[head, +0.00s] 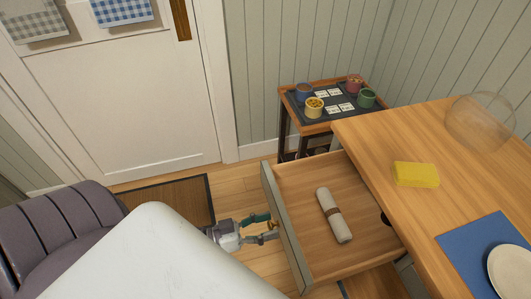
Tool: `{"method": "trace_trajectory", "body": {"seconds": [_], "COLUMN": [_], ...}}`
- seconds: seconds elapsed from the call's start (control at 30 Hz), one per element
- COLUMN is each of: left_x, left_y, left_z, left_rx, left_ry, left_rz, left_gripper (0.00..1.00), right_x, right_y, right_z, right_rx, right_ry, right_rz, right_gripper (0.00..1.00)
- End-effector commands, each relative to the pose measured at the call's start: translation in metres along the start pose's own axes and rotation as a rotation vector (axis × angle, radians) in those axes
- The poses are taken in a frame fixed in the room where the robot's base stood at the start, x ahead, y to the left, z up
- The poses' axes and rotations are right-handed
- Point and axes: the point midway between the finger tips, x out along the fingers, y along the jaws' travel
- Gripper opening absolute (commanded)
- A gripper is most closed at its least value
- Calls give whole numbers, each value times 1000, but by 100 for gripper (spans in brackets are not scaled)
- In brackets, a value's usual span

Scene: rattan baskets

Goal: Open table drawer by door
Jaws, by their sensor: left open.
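The table drawer (370,235) is pulled well out of the wooden table (375,130), on the side facing the white door (130,110). Its grey-green front panel (272,200) faces left. A rolled cream napkin with a brown band (334,215) lies inside the drawer. My left gripper (271,230) is open, just left of the drawer front at about its middle. The drawer's handle is hard to make out there, and I cannot tell whether the fingers touch it. My right gripper is not in view.
A yellow sponge (416,174), a clear glass bowl (480,122) and a blue placemat (462,252) with a white plate (513,270) are on the table. A small side table with pots (313,129) stands behind. A purple padded chair (65,235) is at left.

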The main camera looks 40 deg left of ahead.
Motion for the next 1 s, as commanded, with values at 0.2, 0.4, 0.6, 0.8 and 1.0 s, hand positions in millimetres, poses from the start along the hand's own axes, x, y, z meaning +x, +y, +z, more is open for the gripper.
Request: {"method": "trace_trajectory", "body": {"seconds": [0.2,0.4,0.6,0.8,1.0], "left_x": [-14,-54,-95,-117,-121], "left_y": [0,0,0,0,0], "left_z": [1,2,1,1,0], "left_rx": [0,-1,-1,0,1], "left_ry": [-4,-7,-5,-2,0], "left_rz": [-1,-2,-2,-1,0], "left_gripper": [57,57,57,57,57], "right_x": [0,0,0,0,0], "right_y": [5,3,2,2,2], "right_z": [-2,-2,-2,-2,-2], "right_rx": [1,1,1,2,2], "right_ry": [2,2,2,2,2], "right_rz": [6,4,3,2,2], "right_gripper": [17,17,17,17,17]}}
